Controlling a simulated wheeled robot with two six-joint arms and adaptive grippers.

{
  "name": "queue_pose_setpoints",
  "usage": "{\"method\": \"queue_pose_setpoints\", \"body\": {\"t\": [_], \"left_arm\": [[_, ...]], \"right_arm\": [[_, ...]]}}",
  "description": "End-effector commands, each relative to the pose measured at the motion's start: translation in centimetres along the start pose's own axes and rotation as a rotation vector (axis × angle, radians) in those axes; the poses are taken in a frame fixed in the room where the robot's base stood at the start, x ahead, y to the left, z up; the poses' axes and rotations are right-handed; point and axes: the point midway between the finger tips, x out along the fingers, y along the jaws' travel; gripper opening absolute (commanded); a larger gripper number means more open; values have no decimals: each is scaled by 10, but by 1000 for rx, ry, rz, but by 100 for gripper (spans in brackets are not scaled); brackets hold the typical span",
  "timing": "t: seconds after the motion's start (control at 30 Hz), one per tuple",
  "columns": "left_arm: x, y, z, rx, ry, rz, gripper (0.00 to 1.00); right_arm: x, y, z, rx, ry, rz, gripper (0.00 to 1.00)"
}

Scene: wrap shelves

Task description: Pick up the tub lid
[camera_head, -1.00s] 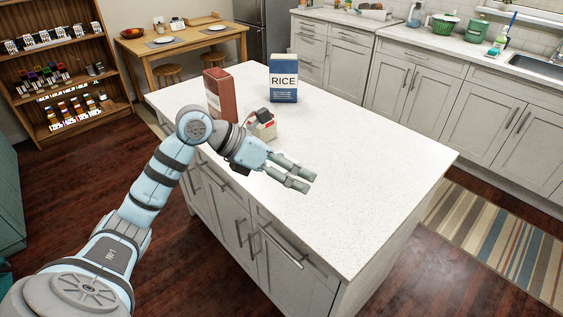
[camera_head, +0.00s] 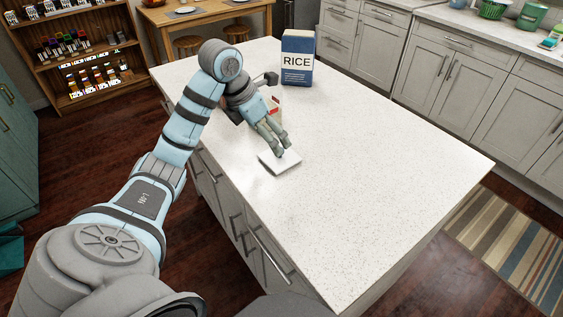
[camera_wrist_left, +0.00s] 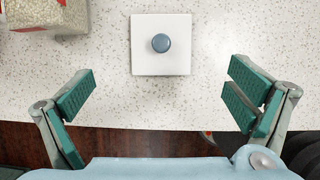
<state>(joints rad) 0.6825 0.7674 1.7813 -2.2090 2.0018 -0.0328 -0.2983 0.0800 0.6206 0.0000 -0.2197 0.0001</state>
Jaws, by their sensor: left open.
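The tub lid (camera_head: 281,166) is a flat white square lying on the counter near its left edge. In the left wrist view the lid (camera_wrist_left: 146,60) shows a round blue-grey knob (camera_wrist_left: 161,43) at its middle. My left gripper (camera_head: 278,152) is above the lid, with its fingers pointing down towards it. In the left wrist view the gripper (camera_wrist_left: 163,98) is open and empty, its green-padded fingers spread wider than the lid, which lies ahead between their lines. In the head view the fingers hide part of the lid and its knob. My right gripper is not in view.
A white and red container (camera_head: 274,103) stands just behind the gripper, partly hidden; a corner of a speckled and red item (camera_wrist_left: 42,14) shows at the wrist view's upper left. A blue RICE box (camera_head: 297,60) stands farther back. The counter (camera_head: 370,170) is clear to the right.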

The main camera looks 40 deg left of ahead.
Motion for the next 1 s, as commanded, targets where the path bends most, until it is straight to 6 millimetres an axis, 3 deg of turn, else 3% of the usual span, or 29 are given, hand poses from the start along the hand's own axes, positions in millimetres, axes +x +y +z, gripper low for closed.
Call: {"method": "queue_pose_setpoints", "body": {"t": [0.03,0.13,0.43,0.7,1.0], "left_arm": [[16,-1,-2,-1,4,-4,98],[31,-1,-1,0,3,-4,98],[80,-1,-5,-3,2,-3,98],[88,0,-5,-1,0,0,98],[87,0,-5,-1,0,0,53]], "right_arm": [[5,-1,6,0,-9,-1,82],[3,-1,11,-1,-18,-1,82],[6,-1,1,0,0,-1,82],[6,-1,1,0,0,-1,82],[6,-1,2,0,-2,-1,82]]}}
